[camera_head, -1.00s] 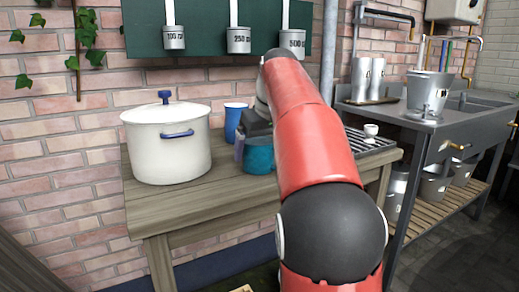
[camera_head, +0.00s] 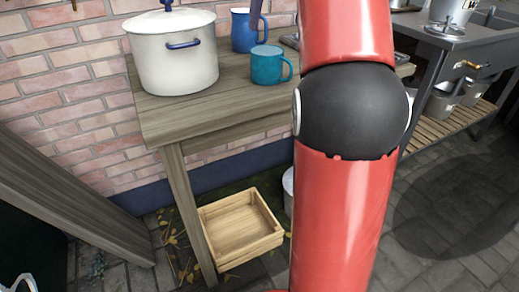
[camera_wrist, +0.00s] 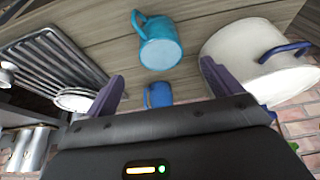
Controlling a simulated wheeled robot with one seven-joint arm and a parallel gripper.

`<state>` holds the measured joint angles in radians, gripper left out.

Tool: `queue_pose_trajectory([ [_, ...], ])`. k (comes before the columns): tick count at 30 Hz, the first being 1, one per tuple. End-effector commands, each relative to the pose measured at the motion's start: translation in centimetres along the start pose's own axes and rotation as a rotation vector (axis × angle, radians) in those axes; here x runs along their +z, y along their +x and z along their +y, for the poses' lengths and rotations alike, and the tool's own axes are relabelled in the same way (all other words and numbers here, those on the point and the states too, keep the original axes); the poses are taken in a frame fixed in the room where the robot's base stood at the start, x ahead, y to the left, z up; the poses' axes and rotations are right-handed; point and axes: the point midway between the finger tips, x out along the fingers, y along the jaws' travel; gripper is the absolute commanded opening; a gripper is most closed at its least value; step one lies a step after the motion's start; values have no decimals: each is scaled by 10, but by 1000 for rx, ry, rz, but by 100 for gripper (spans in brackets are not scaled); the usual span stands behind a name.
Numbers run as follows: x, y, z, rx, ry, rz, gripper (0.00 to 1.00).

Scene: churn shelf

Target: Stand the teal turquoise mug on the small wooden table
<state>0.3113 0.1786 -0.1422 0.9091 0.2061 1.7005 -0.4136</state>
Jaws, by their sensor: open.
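The teal turquoise mug (camera_head: 267,66) stands upright on the wooden table (camera_head: 190,119), with its handle to the right, in front of a blue jug (camera_head: 242,40). In the wrist view the teal mug (camera_wrist: 160,47) lies beyond the fingertips, near the middle. My gripper (camera_wrist: 162,72) is open, with its two purple fingers spread apart and nothing between them touching the mug. In the head view my red arm hides most of the gripper; a purple finger shows just above the mug. Whether this table is the small one named is unclear.
A large white pot (camera_head: 178,55) with blue handles stands left of the mug. The blue jug (camera_wrist: 158,94) and a slatted metal rack (camera_wrist: 50,60) show in the wrist view. A wooden crate (camera_head: 278,236) lies on the paving below. A metal sink bench (camera_head: 462,55) stands at right.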

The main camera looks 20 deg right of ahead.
Motion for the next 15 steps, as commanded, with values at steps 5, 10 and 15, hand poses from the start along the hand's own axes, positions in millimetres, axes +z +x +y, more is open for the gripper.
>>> queue_pose_trajectory([
  [5, 24, 4, -26, -9, 20, 14, 90],
  [10, 78, 27, -71, -15, 46, 37, 90],
  [15, 152, 68, -113, -8, 52, 57, 90],
])
